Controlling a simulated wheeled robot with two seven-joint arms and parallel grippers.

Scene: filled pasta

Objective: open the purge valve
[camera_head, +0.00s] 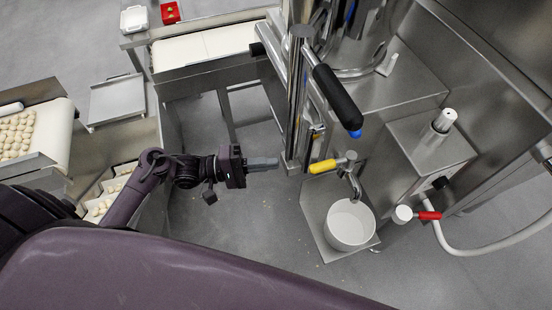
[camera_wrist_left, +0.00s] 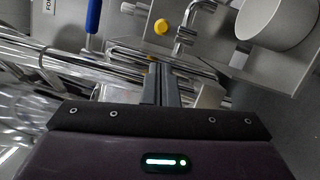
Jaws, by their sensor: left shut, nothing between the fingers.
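The valve with a yellow handle (camera_head: 322,166) sits on a metal pipe above a white bucket (camera_head: 345,238). Its handle points left, toward my left gripper. My left gripper (camera_head: 276,163) is shut and empty, a short gap to the left of the handle. In the left wrist view, the shut fingers (camera_wrist_left: 162,75) point toward the yellow handle end (camera_wrist_left: 161,26), with a metal spout beside it. The bucket (camera_wrist_left: 272,22) also shows there at upper right. A second valve with a red handle (camera_head: 429,215) is at the lower right. My right gripper is out of view.
A vertical steel column (camera_head: 295,100) and a black lever with a blue tip (camera_head: 337,95) stand just above the yellow handle. A white hose (camera_head: 480,250) runs off right. Trays of pasta (camera_head: 17,135) are at left. Grey floor (camera_head: 235,215) is clear below my left gripper.

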